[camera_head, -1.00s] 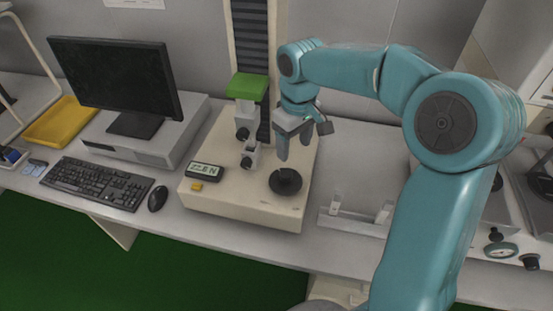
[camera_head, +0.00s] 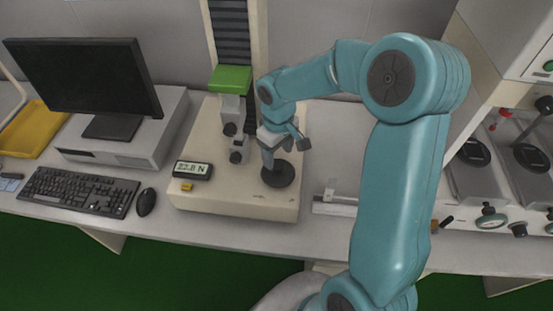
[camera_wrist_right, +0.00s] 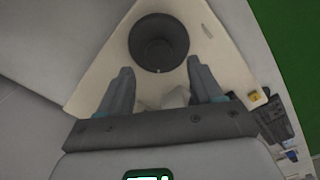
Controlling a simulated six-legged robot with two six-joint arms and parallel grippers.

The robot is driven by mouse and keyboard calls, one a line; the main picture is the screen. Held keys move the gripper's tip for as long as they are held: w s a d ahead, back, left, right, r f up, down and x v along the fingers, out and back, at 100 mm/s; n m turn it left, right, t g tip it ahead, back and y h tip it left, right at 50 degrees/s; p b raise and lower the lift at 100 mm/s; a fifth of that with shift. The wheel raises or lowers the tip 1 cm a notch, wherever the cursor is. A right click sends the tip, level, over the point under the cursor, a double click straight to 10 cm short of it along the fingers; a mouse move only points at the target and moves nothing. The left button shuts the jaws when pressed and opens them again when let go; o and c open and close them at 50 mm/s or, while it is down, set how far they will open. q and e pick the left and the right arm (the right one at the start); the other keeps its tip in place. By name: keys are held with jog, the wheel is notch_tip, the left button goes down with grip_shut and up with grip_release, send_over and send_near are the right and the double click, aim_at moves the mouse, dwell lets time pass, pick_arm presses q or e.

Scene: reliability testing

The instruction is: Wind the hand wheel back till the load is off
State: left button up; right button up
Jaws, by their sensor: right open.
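The black hand wheel (camera_head: 283,177) lies flat on the cream base (camera_head: 235,206) of the test stand. It also shows in the right wrist view as a dark disc (camera_wrist_right: 159,42) beyond the fingertips. My right gripper (camera_head: 268,164) is over the wheel, its fingers pointing down, open and empty. In the right wrist view its two fingers (camera_wrist_right: 160,72) stand apart, short of the wheel; I cannot tell whether they touch it. A small display (camera_head: 193,170) on the base appears to read 22.8 N. The stand's clamps (camera_head: 236,143) sit under a green block (camera_head: 231,80). My left gripper is out of view.
A monitor (camera_head: 85,88), keyboard (camera_head: 78,192) and mouse (camera_head: 146,202) stand left of the tester. A yellow button (camera_head: 187,187) sits below the display. A white metal fixture (camera_head: 335,202) lies right of the base. Other apparatus with knobs (camera_head: 489,217) stands at the right.

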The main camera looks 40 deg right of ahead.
aim_at(277, 164)
notch_tip(277, 164, down, 4)
jog(key=shift+w+d+f, duration=0.15)
jog(key=shift+f, duration=0.4)
jog(key=c, duration=1.1)
jog(key=shift+o, duration=0.2)
jog(key=n, duration=0.4)
jog(key=shift+n, duration=0.3)
jog(key=n, duration=0.4)
jog(key=shift+n, duration=0.3)
